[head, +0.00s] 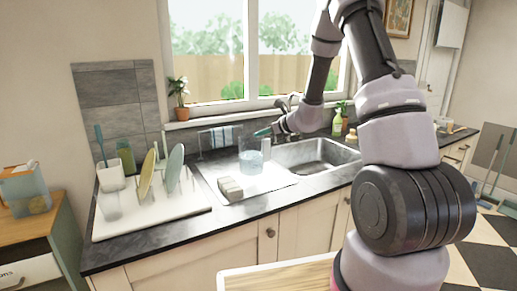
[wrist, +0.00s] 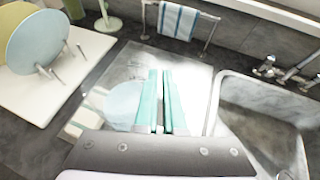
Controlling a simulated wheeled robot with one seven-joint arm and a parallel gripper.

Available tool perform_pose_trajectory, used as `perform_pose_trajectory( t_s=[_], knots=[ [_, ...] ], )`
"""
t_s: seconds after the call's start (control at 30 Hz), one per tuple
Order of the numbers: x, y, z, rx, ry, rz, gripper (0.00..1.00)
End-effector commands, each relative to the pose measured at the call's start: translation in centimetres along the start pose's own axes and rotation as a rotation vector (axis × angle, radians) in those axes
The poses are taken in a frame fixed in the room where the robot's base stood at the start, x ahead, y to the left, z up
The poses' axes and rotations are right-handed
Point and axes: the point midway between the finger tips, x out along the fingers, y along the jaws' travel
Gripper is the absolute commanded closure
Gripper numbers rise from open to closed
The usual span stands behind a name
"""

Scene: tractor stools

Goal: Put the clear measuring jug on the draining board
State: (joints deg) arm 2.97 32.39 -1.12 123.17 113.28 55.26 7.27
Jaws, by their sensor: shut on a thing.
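The clear measuring jug (head: 250,160) is upright, with a pale blue lower part, over the draining board (head: 273,189) left of the sink. I cannot tell whether its base touches the board. My gripper (head: 262,133), with teal fingers, reaches in from the right at the jug's top right side and is shut on it. In the wrist view the fingers (wrist: 160,80) are close together and the jug (wrist: 124,103) shows as a faint pale round shape to their left. The exact part gripped is hard to see. The draining board also shows in the wrist view (wrist: 190,78).
A pale ridged block (head: 230,189) sits at the draining board's front left. A white dish rack (head: 150,215) with plates stands further left. The sink basin (head: 318,153) is to the right. A towel rail with a striped towel (head: 221,137) stands behind.

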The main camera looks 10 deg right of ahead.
Motion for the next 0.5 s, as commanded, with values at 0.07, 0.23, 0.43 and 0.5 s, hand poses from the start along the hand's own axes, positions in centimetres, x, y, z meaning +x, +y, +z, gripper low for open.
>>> perform_pose_trajectory(
  t_s=[0.07,0.23,0.43,0.5],
  knots=[
    [0.3,0.0,-0.6,0.0,0.0,0.0,1.0],
    [1.4,0.0,-2.8,0.002,0.001,0.001,1.0],
    [1.9,-0.1,-3.8,0.0,-0.002,-0.001,1.0],
    [1.8,-0.1,-3.7,-0.001,-0.002,-0.001,1.0]
  ],
)
